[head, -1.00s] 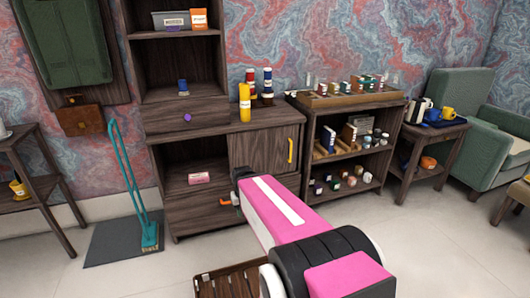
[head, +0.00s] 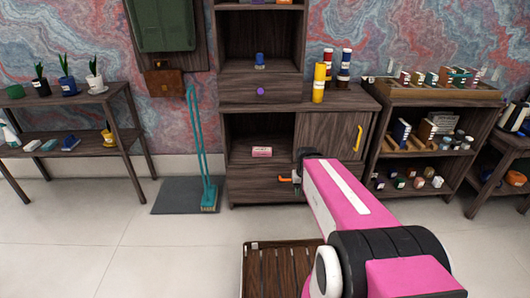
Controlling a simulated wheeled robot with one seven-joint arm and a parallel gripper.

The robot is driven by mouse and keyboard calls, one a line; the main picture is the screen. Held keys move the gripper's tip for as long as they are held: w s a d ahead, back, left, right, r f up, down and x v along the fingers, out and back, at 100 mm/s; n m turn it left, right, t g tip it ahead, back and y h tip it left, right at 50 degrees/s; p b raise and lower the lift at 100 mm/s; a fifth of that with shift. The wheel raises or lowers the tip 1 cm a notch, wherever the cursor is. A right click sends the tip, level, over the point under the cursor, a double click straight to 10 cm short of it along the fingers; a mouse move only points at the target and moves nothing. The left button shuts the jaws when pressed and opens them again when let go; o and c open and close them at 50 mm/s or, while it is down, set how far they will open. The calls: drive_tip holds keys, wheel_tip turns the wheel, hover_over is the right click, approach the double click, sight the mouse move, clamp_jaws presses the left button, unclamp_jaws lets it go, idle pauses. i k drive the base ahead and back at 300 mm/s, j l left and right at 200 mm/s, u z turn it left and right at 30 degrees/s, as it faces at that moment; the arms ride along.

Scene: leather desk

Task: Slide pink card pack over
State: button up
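The pink card pack (head: 262,152) is a small pink box with a pale label. It lies in the open lower compartment of the dark wooden cabinet (head: 262,106), left of its sliding door. My pink arm reaches from the lower right toward the cabinet. My gripper (head: 285,179) is at its far end, in front of the cabinet, below and to the right of the pack and apart from it in the picture. It is small and partly hidden by the arm, so I cannot tell whether its fingers are open.
The sliding door (head: 330,136) with a yellow handle covers the compartment's right side. A yellow bottle (head: 319,83) stands on the cabinet top. A slatted wooden crate (head: 250,275) is on the floor below my arm.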

sight(257, 151)
drive_tip(key=i+l, duration=0.15)
drive_tip(key=l, duration=0.2)
drive_tip(key=i+l, duration=0.15)
drive_tip(key=l, duration=0.2)
drive_tip(key=i+l+u, duration=0.1)
drive_tip(key=l, duration=0.25)
drive_tip(key=i+l, duration=0.2)
drive_tip(key=l, duration=0.15)
drive_tip(key=i+l, duration=0.15)
drive_tip(key=l, duration=0.2)
drive_tip(key=u, duration=0.05)
